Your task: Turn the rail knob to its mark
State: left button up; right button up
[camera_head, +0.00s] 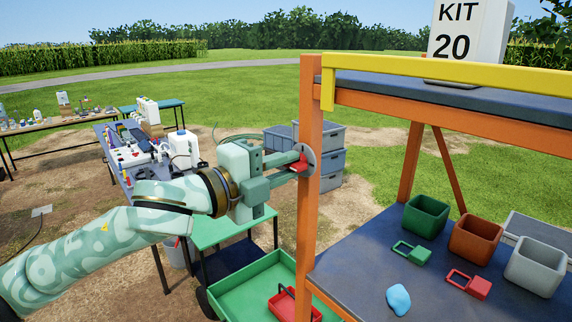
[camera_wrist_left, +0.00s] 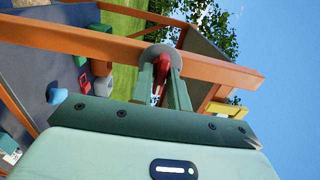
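The rail knob (camera_head: 301,164) is a red lever on a round grey disc (camera_head: 311,158), fixed to the upright orange post of the rack. My left gripper (camera_head: 297,161) reaches it from the left, with one finger above and one below. In the left wrist view the red knob (camera_wrist_left: 163,66) fills the space between the fingertips of my left gripper (camera_wrist_left: 163,75), which look closed on its sides. The fingers hide part of the knob and disc, and I cannot make out the mark. My right gripper is not in view.
The orange rack has a yellow rail (camera_head: 450,76) on top and a dark lower shelf (camera_head: 360,262) with green, brown and grey bins, two padlock-like items and a blue lump (camera_head: 398,299). A green tray (camera_head: 240,288) sits below my left arm. Grey crates (camera_head: 332,158) stand behind the post.

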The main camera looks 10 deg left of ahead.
pick_arm(q)
grip_shut()
jog(key=n+p, duration=1)
jog(key=n, duration=0.3)
jog(key=shift+n, duration=0.3)
jog(key=n, duration=0.4)
jog(key=shift+f+n, duration=0.1)
jog(key=shift+n, duration=0.2)
jog(key=o, duration=0.6)
grip_release()
jog(key=shift+c, duration=0.2)
